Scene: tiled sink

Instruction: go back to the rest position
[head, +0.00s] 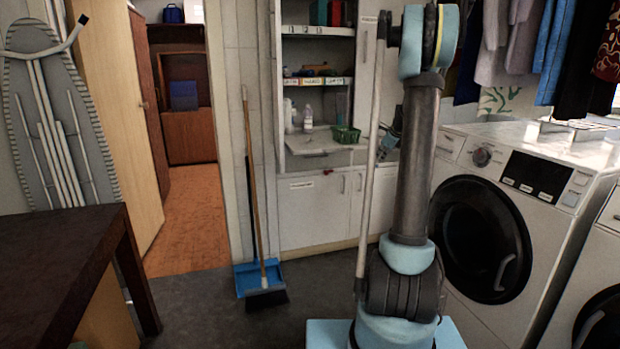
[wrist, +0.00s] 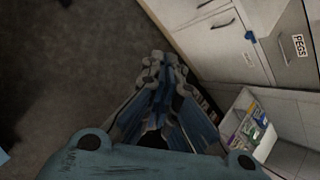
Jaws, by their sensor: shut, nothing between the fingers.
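My gripper (wrist: 160,65) shows in the wrist view, its fingers closed together with nothing between them. It hangs above the dark floor, and the white cabinet fronts (wrist: 225,45) lie to its right in that view. In the head view my arm stands upright right of the middle, and the gripper is mostly hidden behind it.
A washing machine (head: 510,215) stands right of my arm. White cupboards (head: 310,205) with a green basket (head: 345,134) are behind it. A broom and blue dustpan (head: 258,276) stand by the wall. A dark table (head: 60,265) is at left. Floor between is clear.

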